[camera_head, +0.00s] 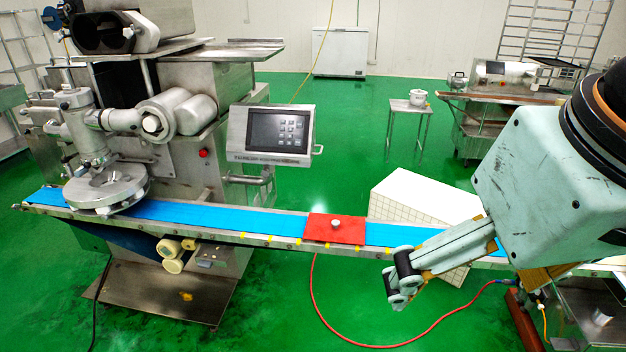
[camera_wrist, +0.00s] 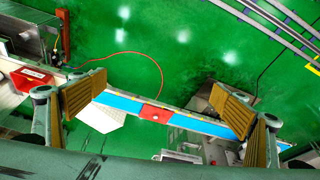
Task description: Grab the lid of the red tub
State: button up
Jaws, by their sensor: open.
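The red lid (camera_head: 350,235) is a flat red square with a small pale round knob (camera_head: 336,223) in its middle. In the wrist view the red lid (camera_wrist: 147,117) shows far off, between my fingers in the picture. My gripper (camera_head: 400,278) is to the right of the lid and nearer the camera in the head view, apart from it. In the wrist view my gripper (camera_wrist: 160,103) has its tan-padded fingers wide apart, with nothing between them.
The blue conveyor belt (camera_head: 230,214) runs across to the steel machine (camera_head: 180,120) at left. A control screen (camera_head: 275,131) stands behind the belt. A white tiled block (camera_head: 410,195) is behind the belt, right of the lid. Another red item (camera_wrist: 33,79) lies on a counter in the wrist view.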

jog(key=shift+w, duration=0.1)
jog(key=w+r+m+g+p, duration=0.1)
jog(key=w+r+m, duration=0.15)
jog(key=w, duration=0.65)
jog(key=w+r+m, duration=0.2)
jog(key=w+m, duration=0.1)
jog(key=w, duration=0.7)
jog(key=m+g+p, duration=0.3)
jog(key=m+p, duration=0.2)
jog(key=m, duration=1)
send_over(336, 222)
notch_tip(336, 222, down, 37)
jog(key=shift+f, duration=0.15)
jog(key=shift+f, duration=0.15)
jog(key=shift+f+b, duration=0.3)
jog(key=shift+f, duration=3.85)
